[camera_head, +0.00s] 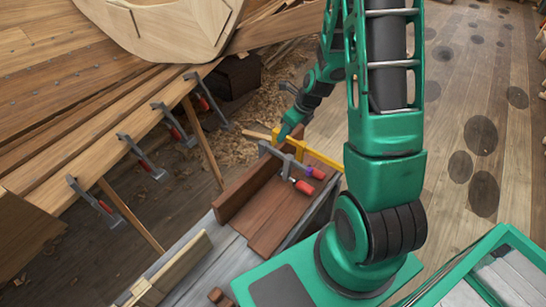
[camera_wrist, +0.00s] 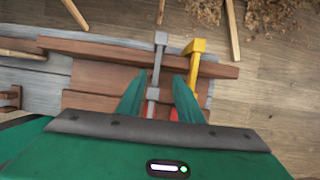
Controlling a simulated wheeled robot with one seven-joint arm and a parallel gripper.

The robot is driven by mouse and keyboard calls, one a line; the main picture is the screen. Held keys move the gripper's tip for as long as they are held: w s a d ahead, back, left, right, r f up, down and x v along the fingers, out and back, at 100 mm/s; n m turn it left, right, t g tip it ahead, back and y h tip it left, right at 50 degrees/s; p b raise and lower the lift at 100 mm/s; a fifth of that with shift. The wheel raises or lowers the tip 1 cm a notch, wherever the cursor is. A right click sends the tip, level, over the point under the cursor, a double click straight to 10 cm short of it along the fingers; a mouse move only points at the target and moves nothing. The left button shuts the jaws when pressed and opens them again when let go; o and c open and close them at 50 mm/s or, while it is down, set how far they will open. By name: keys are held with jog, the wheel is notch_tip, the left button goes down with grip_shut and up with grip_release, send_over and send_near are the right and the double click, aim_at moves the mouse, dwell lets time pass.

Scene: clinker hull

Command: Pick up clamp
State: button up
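In the head view my gripper (camera_head: 287,129) is by the yellow clamp's far end, partly hidden.
Several more grey clamps with red handles (camera_head: 135,153) hang along the hull's plank edge at left. The bench (camera_head: 222,255) holds a raised brown board (camera_head: 247,189) and light wood strips (camera_head: 170,268). Shavings lie on the floor (camera_head: 262,100). Open floor is at right.

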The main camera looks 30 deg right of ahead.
send_over(274, 149)
jog(key=s+d, duration=0.1)
jog(key=s, duration=0.1)
jog(key=f, duration=0.5)
jog(key=shift+s+d, duration=0.2)
jog(key=shift+a+x, duration=0.15)
jog(key=shift+x, duration=1.05)
jog(key=shift+a+x, duration=0.1)
jog(key=shift+x, duration=1.1)
jog(key=shift+w+f, duration=0.2)
jog(key=shift+w, duration=0.05)
jog(key=shift+f, duration=0.25)
grip_shut()
